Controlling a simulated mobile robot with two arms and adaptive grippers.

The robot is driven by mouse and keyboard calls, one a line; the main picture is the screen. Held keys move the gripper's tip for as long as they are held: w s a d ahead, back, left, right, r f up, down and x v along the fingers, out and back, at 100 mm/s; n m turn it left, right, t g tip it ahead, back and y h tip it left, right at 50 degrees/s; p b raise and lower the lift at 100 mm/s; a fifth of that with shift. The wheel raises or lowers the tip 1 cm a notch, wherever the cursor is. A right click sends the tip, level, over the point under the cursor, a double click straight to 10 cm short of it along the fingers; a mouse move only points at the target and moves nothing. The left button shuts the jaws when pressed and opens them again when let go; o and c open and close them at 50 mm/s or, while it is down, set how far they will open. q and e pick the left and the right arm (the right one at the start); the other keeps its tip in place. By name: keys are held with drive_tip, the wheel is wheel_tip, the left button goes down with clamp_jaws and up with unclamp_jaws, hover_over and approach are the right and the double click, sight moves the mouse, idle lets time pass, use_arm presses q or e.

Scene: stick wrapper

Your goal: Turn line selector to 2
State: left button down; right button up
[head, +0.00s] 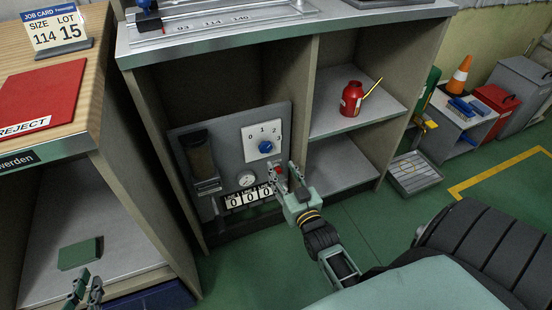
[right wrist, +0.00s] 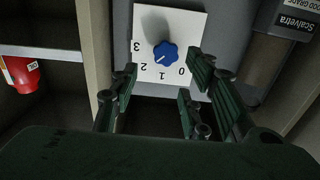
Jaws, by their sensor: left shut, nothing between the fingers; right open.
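The line selector is a blue knob (head: 265,147) on a white plate marked 0 to 3, on the grey panel in the lower left compartment. In the right wrist view the knob (right wrist: 166,52) appears with its numerals upside down. A pale mark on it faces the side of 1 and 2; I cannot tell which exactly. My right gripper (head: 286,178) is open and empty, just in front of and below the knob, apart from it. My left gripper (head: 88,292) is shut and empty at the lower left, by the wooden-topped cabinet.
The panel (head: 228,152) also carries a gauge (head: 246,179), a counter (head: 248,196) and a clear hopper (head: 200,158). A shelf divider stands right of it. A red oil can (head: 351,98) stands on the right shelf.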

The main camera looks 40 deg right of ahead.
drive_tip(key=v, duration=0.2)
drive_tip(key=shift+s, duration=0.35)
